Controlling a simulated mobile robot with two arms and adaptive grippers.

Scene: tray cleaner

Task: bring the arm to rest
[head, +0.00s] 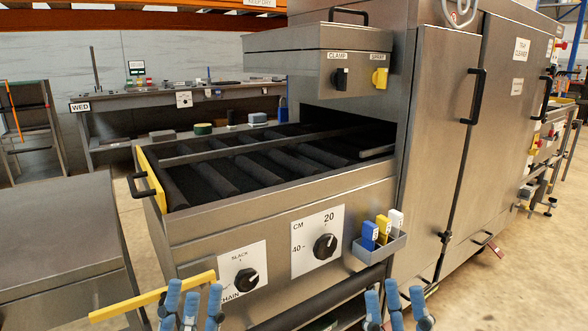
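My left gripper (192,302) is at the bottom edge of the head view, left of centre. Its blue-tipped fingers point up and stand apart, with nothing seen between them. My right gripper (396,302) is at the bottom edge, right of centre, also with its blue-tipped fingers apart and empty. Both are in front of the steel tray cleaner (190,240). A yellow bar (140,301) slants up to the right just behind the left gripper's fingertips; I cannot tell whether they touch. The arms behind the grippers are out of view.
The cleaner's front has a SLACK/CHAIN dial (246,280), a CM dial (325,246) and a small bin (380,246) with blue, yellow and white tags. A black-slatted bed (260,165) lies above. A steel table (55,230) stands left. Tall doors (430,140) stand right.

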